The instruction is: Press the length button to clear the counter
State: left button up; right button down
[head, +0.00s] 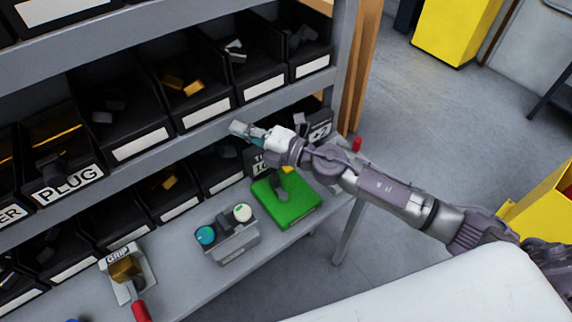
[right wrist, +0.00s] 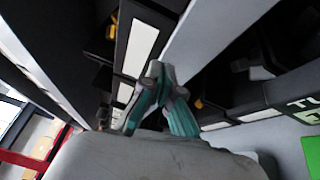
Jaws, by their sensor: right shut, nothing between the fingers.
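A small grey box (head: 232,243) on the lower shelf surface carries a blue-teal button (head: 205,235) at its left and a white-green button (head: 242,212) at its right. No readable label shows which one is the length button, and I see no counter display. My right gripper (head: 238,128) reaches in from the right, in front of the middle shelf edge, beyond and above the grey box. It is shut and empty, apart from both buttons. In the right wrist view its teal fingers (right wrist: 156,72) meet at the tips, close to the shelf and bins. My left gripper is not in view.
Black bins (head: 200,100) with parts fill the shelf. A green block (head: 288,203) sits right of the grey box. A stand marked GRIP (head: 120,262) and a red handle (head: 140,311) lie to its left.

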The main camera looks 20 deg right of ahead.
jog(key=w+d+f+n+g+h, duration=0.1)
jog(key=d+f+n+g+h, duration=0.15)
jog(key=f+n+g, duration=0.35)
jog(key=n+g+h, duration=0.1)
jog(key=n+h, duration=0.2)
send_over(289, 167)
notch_tip(289, 167, down, 3)
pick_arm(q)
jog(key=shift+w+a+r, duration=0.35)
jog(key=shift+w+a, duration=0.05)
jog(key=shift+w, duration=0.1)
pick_arm(e)
jog(key=shift+s+d, duration=0.1)
notch_tip(289, 167, down, 8)
jog(key=b, duration=0.6)
jog(key=shift+r, duration=0.2)
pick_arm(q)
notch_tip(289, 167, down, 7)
pick_arm(e)
jog(key=shift+f, duration=0.55)
pick_arm(q)
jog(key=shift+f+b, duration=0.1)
jog(key=shift+b, duration=0.25)
pick_arm(e)
jog(key=shift+f, duration=0.15)
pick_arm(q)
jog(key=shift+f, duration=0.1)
pick_arm(e)
jog(key=shift+f, duration=0.3)
